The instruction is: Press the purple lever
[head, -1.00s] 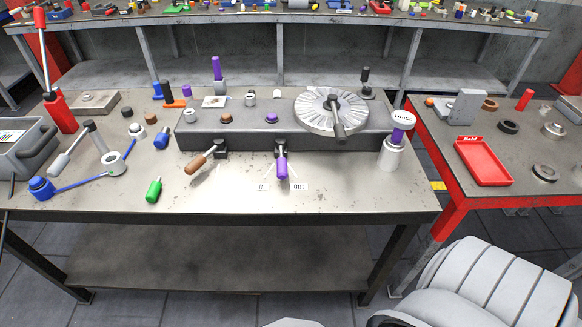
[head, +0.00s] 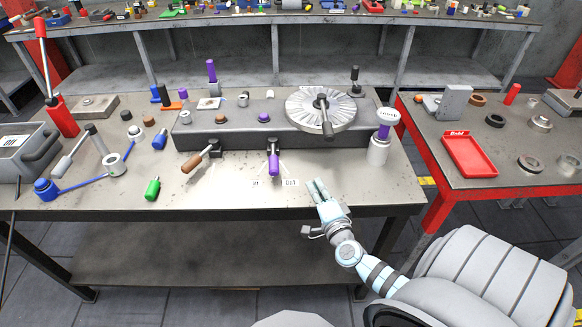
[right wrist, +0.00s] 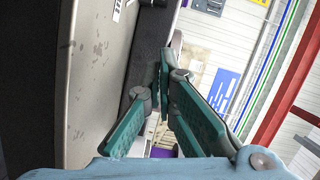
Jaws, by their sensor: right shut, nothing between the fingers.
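The purple lever (head: 274,163) sticks out from the front of a dark grey block (head: 225,135) on the workbench and points toward me. Small paper labels, one reading like "Out" (head: 290,182), lie on the bench below its tip. My right gripper (head: 317,188) is shut and empty over the bench's front part, to the right of the lever and nearer to me, apart from it. In the right wrist view its green fingers (right wrist: 167,68) come together at the tips. I cannot make out the lever for certain there. My left gripper is not in view.
A brown-handled lever (head: 196,161) sits left of the purple one. A slotted disc (head: 305,98) with a handle tops the block. A white and purple plunger (head: 379,148) stands at the right. A green handle (head: 153,188) lies at the left. A red tray (head: 470,155) sits on the side table.

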